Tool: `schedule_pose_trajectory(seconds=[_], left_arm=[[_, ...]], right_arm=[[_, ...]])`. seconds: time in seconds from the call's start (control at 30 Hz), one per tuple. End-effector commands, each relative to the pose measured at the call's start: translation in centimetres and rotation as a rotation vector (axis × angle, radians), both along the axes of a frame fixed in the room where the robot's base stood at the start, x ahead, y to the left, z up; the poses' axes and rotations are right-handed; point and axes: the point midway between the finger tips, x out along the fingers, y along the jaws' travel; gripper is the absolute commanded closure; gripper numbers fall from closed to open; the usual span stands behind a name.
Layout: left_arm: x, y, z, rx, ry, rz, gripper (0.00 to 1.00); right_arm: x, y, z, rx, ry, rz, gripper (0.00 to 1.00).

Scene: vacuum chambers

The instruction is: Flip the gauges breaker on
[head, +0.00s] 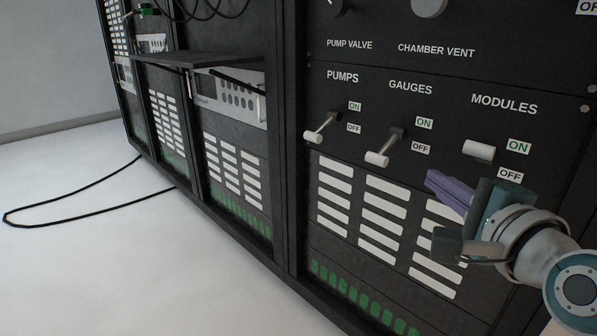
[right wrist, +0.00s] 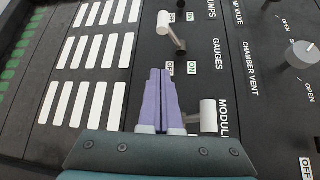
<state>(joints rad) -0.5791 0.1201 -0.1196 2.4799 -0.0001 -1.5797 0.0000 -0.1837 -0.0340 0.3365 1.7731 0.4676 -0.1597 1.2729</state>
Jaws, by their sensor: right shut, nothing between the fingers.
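The gauges breaker (head: 377,160) is a white-tipped lever on the black panel, under the GAUGES label. Its handle hangs low, on the OFF side. In the right wrist view its white handle (right wrist: 163,22) sits beyond my fingertips, tilted to the OFF side. My right gripper (head: 434,179) is shut and empty, its purple fingers below and right of the gauges lever, apart from it. In the right wrist view the closed fingers (right wrist: 160,73) point toward the OFF label. My left gripper is not in view.
The pumps lever (head: 320,136) is left of the gauges lever, also tilted down. The modules lever (head: 479,150) is to the right, near its ON label and close to my right gripper. Knobs (head: 429,7) sit above. A shelf (head: 200,60) juts out at left.

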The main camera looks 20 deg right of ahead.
Motion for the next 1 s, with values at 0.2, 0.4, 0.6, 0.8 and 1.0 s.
schedule_pose_trajectory(seconds=[0.2,0.4,0.6,0.8,1.0], left_arm=[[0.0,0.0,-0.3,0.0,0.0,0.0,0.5],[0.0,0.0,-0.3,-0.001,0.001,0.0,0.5],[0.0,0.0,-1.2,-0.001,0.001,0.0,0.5],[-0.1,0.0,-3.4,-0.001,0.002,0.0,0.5],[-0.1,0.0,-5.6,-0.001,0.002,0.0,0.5]], right_arm=[[0.0,-0.2,-0.2,0.009,-0.009,-0.007,1.0],[0.0,-0.1,-0.2,0.008,-0.008,-0.007,1.0],[1.6,-0.5,-0.6,0.009,-0.011,-0.007,1.0],[5.4,-1.6,-1.3,0.007,-0.01,-0.006,1.0],[9.1,-2.7,-1.8,0.007,-0.01,-0.006,1.0]])
